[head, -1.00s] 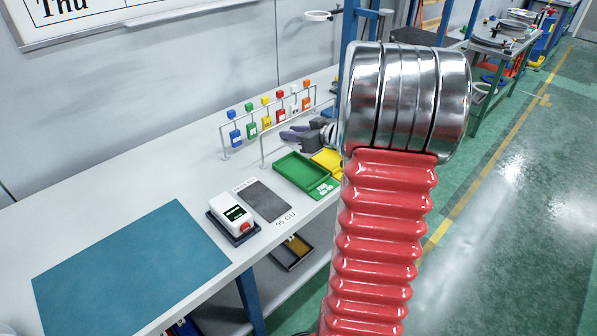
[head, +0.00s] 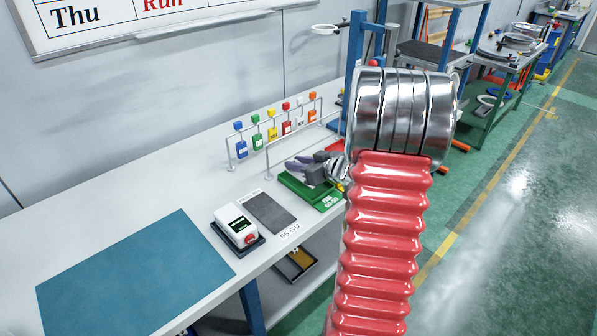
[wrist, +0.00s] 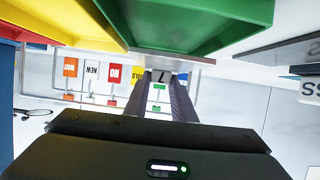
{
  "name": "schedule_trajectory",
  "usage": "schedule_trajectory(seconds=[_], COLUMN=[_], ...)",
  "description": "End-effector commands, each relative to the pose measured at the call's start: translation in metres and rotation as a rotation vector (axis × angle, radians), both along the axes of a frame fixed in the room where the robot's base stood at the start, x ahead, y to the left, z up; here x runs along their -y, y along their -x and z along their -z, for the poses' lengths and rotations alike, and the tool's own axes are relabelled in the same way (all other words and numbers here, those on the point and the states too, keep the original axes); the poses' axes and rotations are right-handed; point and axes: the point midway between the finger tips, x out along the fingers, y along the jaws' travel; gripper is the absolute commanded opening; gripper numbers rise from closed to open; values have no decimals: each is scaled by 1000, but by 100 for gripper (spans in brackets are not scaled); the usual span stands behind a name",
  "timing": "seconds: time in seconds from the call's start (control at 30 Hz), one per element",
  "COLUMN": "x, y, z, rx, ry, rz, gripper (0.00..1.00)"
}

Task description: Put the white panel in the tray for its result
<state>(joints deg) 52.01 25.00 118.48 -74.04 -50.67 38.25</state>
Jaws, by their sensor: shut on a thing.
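My gripper (head: 318,170) is at the near green tray (head: 295,189) on the bench, over its back part. In the wrist view its two dark fingers (wrist: 166,82) come together on a thin pale plate, which I take as the white panel (wrist: 196,59). It shows nearly edge-on, close to the green tray's (wrist: 200,22) underside or edge in that view; I cannot tell whether they touch. The head view does not show the panel clearly. The red tray (wrist: 35,20) and yellow tray (wrist: 85,20) stand beside the green one.
A white meter (head: 236,225) sits in a dark cradle beside a grey plate (head: 270,212) and a "95 GU" label (head: 290,231). A rack with coloured tags (head: 273,133) stands behind. A teal mat (head: 135,275) lies on the left. My red bellows arm hides the bench's right part.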

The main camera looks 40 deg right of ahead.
Motion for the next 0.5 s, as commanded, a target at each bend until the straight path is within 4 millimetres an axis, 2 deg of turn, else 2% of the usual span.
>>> schedule_trajectory(seconds=[0.23,0.5], x=[0,-1], y=[0,0], z=[29,33], rx=[-2,0], ry=[-2,0], rz=[0,-1], gripper=[0,0])
